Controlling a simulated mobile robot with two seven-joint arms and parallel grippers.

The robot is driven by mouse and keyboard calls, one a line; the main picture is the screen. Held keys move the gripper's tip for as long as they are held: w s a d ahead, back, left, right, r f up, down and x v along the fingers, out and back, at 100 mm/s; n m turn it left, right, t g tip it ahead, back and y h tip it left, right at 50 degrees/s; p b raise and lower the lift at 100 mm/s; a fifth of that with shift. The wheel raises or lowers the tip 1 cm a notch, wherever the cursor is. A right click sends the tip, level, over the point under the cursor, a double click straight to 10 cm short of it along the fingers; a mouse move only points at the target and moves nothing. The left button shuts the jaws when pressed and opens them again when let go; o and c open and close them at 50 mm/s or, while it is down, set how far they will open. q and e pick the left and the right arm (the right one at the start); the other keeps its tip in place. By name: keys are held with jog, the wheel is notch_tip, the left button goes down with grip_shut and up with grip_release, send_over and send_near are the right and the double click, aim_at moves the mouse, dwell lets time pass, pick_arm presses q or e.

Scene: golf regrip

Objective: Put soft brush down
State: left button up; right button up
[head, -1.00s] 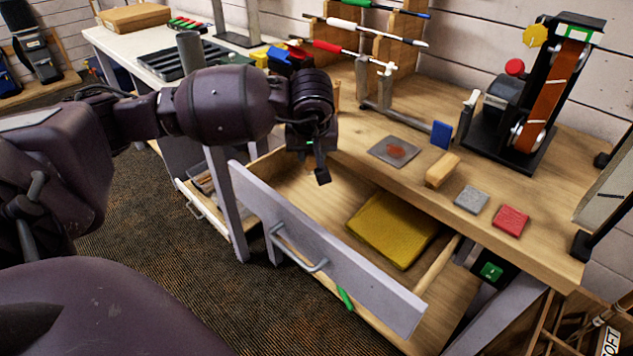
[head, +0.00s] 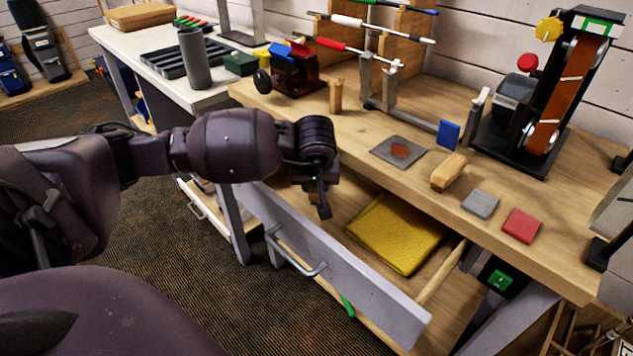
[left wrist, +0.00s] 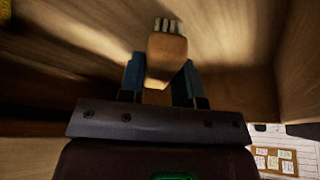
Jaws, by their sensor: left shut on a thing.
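My left gripper (head: 323,208) reaches down into the open drawer, over its left part behind the grey drawer front (head: 335,268). In the left wrist view my left gripper (left wrist: 160,85) is shut on the soft brush (left wrist: 166,46), which has a light wooden body and pale bristles at its far end. Wooden drawer walls surround it there. The brush is hidden or too small to make out in the head view, and I cannot tell whether it touches the drawer floor. My right gripper is not in view.
A yellow cloth (head: 396,233) lies in the drawer right of my gripper. On the workbench above are a wooden block (head: 449,172), a grey pad (head: 481,204), a red pad (head: 521,225) and a belt sander (head: 545,95). The drawer's left part is free of other objects.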

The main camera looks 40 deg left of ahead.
pick_arm(q)
jog(key=shift+f, duration=0.2)
jog(key=o, duration=1)
jog(key=shift+c, duration=0.2)
jog(key=shift+r, duration=0.15)
jog(key=p+v, duration=0.2)
jog(key=v, duration=0.8)
jog(key=shift+s+d+r, duration=0.15)
jog(key=shift+s, duration=0.2)
